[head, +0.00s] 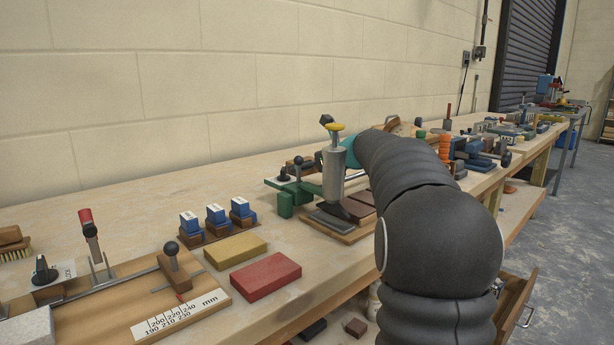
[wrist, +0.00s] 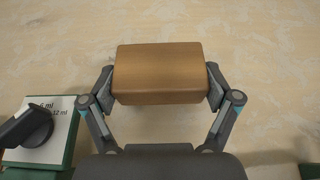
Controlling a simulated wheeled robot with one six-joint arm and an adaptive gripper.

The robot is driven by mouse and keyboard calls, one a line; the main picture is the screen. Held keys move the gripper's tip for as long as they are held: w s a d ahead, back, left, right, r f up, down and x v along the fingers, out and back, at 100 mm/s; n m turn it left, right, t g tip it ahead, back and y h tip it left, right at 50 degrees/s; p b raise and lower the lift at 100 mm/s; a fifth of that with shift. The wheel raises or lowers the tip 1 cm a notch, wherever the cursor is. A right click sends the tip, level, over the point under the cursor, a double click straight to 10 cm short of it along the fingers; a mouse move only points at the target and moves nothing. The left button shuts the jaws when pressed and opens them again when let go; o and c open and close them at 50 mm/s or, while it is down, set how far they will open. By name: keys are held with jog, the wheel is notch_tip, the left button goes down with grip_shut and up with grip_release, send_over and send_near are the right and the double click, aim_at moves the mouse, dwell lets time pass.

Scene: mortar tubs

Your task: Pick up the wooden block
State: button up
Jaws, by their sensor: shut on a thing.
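The wooden block (wrist: 158,66) is a plain brown rectangular piece in the upper middle of the wrist view. My gripper (wrist: 159,86) is shut on it, with one finger pressed to its left end and one to its right end. The pale bench top lies behind the block; I cannot tell how far apart they are.
A green-edged white plate with a black knob (wrist: 38,138) is at the lower left of the wrist view. In the head view, a red block (head: 266,277), a yellow block (head: 235,250) and a green fixture (head: 286,203) stand on the bench. A wall runs behind.

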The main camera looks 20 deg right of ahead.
jog(key=s+d+r, duration=0.7)
jog(key=s+d, duration=0.1)
jog(key=shift+d, duration=0.25)
